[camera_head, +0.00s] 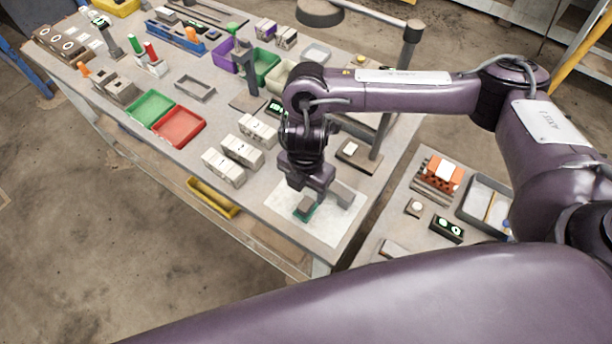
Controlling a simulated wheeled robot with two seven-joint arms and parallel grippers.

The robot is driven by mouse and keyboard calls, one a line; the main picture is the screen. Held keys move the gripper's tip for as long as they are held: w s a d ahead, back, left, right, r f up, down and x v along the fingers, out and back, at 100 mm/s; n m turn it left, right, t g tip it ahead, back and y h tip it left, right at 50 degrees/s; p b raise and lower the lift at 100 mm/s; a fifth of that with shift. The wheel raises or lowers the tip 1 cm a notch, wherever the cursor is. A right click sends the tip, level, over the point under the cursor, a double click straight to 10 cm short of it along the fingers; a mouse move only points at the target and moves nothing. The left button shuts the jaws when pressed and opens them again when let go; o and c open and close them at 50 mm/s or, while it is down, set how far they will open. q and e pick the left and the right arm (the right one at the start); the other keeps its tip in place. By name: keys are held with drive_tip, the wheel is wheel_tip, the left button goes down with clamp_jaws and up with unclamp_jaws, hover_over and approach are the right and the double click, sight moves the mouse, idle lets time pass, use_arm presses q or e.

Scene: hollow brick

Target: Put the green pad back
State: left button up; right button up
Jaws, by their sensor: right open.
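A small green pad (311,216) shows on the white sheet (345,229) at the near right corner of the long table. My right gripper (324,199) is open, pointing down over the sheet, its two grey fingers spread apart. The left finger is right above the green pad and hides most of it. I cannot tell whether they touch. My left gripper is not in view.
Several pale hollow bricks (241,151) stand left of my right gripper. A green tray (150,108) and a red tray (179,126) lie farther left. A dark post (385,115) rises behind the gripper. A lower side table (393,223) stands at right.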

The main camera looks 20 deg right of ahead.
drive_tip(key=shift+r, duration=1.25)
